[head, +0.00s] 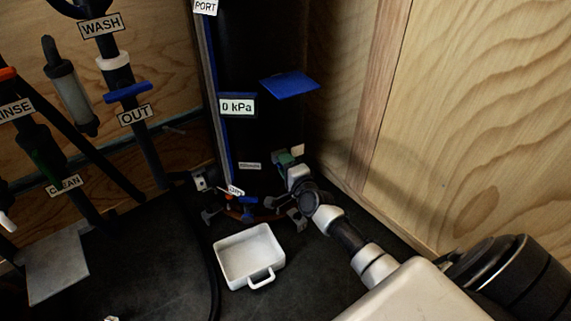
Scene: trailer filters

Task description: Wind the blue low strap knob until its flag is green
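A tall black cylinder (258,135) stands in the corner with a "0 kPa" display (237,106) on it. My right arm comes in from the lower right, and my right gripper (284,205) is low at the cylinder's right front side. Its fingers are small and dark, so I cannot tell whether they hold anything. A small green piece (285,158) shows just above the wrist; I cannot tell whether it is the strap flag. A small blue part (248,202) is at the cylinder's foot, left of the gripper. I cannot make out the low strap knob for certain. My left gripper is not in view.
A white handled tray (229,264) lies on the dark floor before the cylinder. A blue plate (290,84) juts from the cylinder above my gripper. Labelled hoses with an "OUT" tag (135,116) hang at left. A wooden wall (470,110) closes the right side.

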